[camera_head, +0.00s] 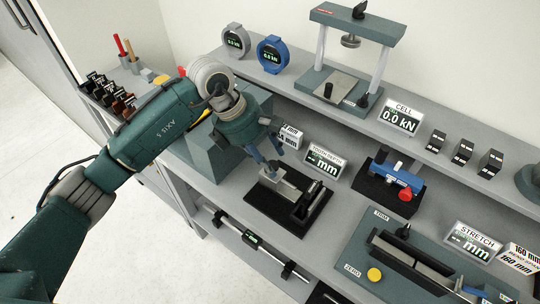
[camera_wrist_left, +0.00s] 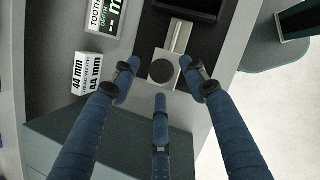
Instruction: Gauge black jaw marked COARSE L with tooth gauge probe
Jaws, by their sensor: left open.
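My left gripper (camera_head: 268,162) reaches down over the tooth gauge, and its blue fingers are spread open and empty. The gauge's silver metal probe block (camera_head: 283,181) lies in a black tray (camera_head: 262,201). In the left wrist view the block (camera_wrist_left: 157,55), with a dark round face, sits just beyond my open fingers (camera_wrist_left: 160,95), apparently untouched. Several dark and brownish jaws stand in a rack (camera_head: 112,93) at the far left; I cannot read which is COARSE L. My right gripper is out of view.
A small 44 mm box (camera_head: 291,136) stands beside the display and shows in the left wrist view (camera_wrist_left: 90,72). A blue clamp device (camera_head: 396,177) lies to the right. A teal block (camera_head: 207,152) is below my left wrist. The upper shelf holds a press frame (camera_head: 345,97).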

